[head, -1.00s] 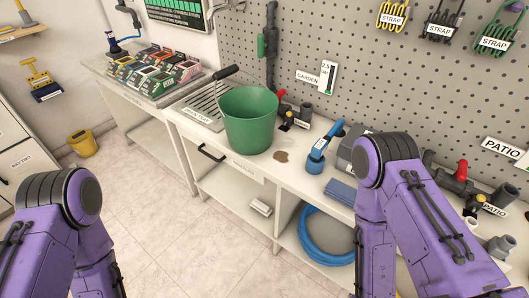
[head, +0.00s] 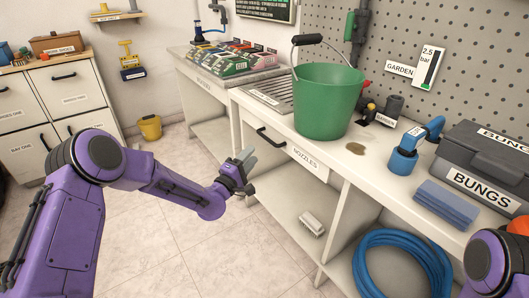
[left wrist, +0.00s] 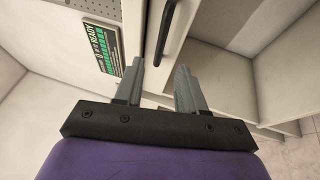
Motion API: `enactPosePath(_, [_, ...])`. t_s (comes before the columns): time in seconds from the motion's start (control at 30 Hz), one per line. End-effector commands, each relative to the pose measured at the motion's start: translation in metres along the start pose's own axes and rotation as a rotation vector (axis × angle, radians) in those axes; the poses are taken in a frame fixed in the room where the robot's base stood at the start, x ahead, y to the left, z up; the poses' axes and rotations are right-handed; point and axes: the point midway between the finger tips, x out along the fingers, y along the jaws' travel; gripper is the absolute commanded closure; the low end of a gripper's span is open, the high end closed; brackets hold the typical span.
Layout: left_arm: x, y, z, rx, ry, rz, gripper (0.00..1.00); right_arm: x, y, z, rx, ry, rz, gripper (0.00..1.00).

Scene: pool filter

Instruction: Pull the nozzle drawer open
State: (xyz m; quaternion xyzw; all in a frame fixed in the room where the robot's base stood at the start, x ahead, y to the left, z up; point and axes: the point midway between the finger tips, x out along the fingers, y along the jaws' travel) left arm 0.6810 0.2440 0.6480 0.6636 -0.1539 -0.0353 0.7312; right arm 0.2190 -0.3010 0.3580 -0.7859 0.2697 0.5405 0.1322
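The nozzle drawer (head: 292,150) is a white front labelled NOZZLES under the bench top, and it looks shut. Its black bar handle (head: 270,138) is at the drawer's left part. My left gripper (head: 245,158) is in front of and a little left of the handle, apart from it. In the left wrist view the two grey fingers (left wrist: 158,85) stand apart with nothing between them, and the dark handle (left wrist: 172,30) lies ahead, beyond the fingertips. Of my right arm only a purple part shows at the lower right of the head view; its gripper is out of frame.
A green bucket (head: 328,100) stands on the bench above the drawer, by a small wet patch. A blue tool (head: 408,150), a grey BUNGS case (head: 490,165) and a folded blue cloth (head: 447,203) are to the right. A blue hose (head: 400,262) lies below. The floor in front is clear.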

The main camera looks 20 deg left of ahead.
Motion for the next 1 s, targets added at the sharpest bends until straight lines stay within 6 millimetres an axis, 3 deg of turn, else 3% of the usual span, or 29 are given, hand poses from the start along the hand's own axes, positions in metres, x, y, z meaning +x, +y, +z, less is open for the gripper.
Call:
enactPosePath(0.2, [0.049,-0.002,0.001,0.005,-0.002,-0.003,0.6,0.006,-0.001,0.002,0.0,0.0,0.0,0.57])
enactPosePath(0.4, [0.082,-0.002,0.002,0.004,-0.001,-0.005,0.6,0.011,-0.001,0.004,0.0,0.0,0.0,0.57])
enactPosePath(0.73, [0.09,-0.002,0.001,0.002,0.0,-0.008,0.6,0.011,-0.001,0.004,0.0,0.0,0.0,0.57])
enactPosePath(0.77, [0.09,-0.002,0.001,0.002,0.0,-0.008,0.64,0.011,-0.001,0.005,0.0,0.0,0.0,0.57])
enactPosePath(0.87, [0.09,-0.002,0.001,0.002,0.0,-0.007,0.96,0.011,-0.001,0.004,0.0,0.0,0.0,0.57])
enactPosePath(1.0, [0.089,-0.002,0.001,0.002,0.0,-0.008,1.0,0.011,-0.001,0.004,0.0,0.0,0.0,0.57])
